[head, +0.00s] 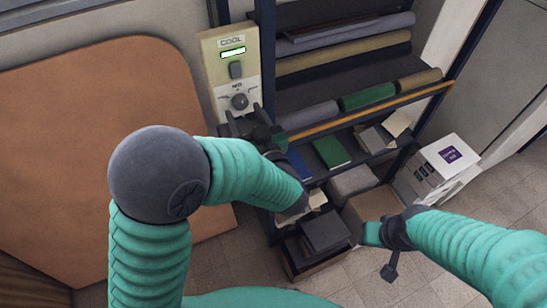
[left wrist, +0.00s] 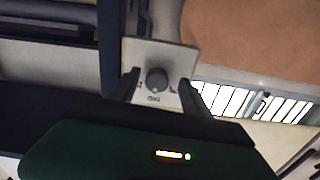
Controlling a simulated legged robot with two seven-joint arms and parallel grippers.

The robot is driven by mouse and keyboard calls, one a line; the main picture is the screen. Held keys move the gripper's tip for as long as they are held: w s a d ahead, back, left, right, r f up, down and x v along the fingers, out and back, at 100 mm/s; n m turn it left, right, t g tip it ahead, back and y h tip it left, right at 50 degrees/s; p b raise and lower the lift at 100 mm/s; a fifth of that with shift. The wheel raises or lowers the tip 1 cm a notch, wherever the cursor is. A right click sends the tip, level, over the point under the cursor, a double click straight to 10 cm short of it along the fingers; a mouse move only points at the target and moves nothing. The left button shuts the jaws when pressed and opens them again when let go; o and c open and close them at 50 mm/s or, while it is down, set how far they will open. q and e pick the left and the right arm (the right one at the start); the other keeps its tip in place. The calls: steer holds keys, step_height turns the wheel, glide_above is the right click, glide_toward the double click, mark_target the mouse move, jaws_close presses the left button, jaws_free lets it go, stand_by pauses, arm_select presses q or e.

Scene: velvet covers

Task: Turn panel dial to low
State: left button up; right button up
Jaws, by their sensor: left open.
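The beige wall panel (head: 212,62) is at the upper middle of the head view, with a "COOL" label, a lit green display and a dark switch. Its round dark dial (head: 239,101) sits low on the panel, with small marks around it that I cannot read. My left gripper (head: 247,116) is open just below and in front of the dial. In the left wrist view the dial (left wrist: 157,80) shows between the two fingertips (left wrist: 164,82), with clear gaps on both sides. My right gripper (head: 383,252) is low at the right, away from the panel; its jaws are unclear.
A blue-framed shelf with fabric rolls (head: 368,96) and books (head: 332,151) stands just right of the panel. A large brown board (head: 90,120) leans at the left. A white box (head: 449,156) and an open carton (head: 374,204) are at the lower right.

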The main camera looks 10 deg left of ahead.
arm_select(q)
steer(key=v, duration=1.7)
steer(key=shift+s+b, duration=0.15)
steer(key=shift+b, duration=0.15)
arm_select(e)
steer(key=shift+s+f, duration=0.15)
steer(key=shift+s, duration=0.3)
arm_select(q)
steer(key=shift+d+r, duration=0.1)
steer(key=shift+d, duration=0.15)
arm_select(e)
steer(key=shift+d, duration=0.1)
arm_select(q)
steer(key=shift+d, duration=0.1)
arm_select(e)
steer(key=shift+d, duration=0.1)
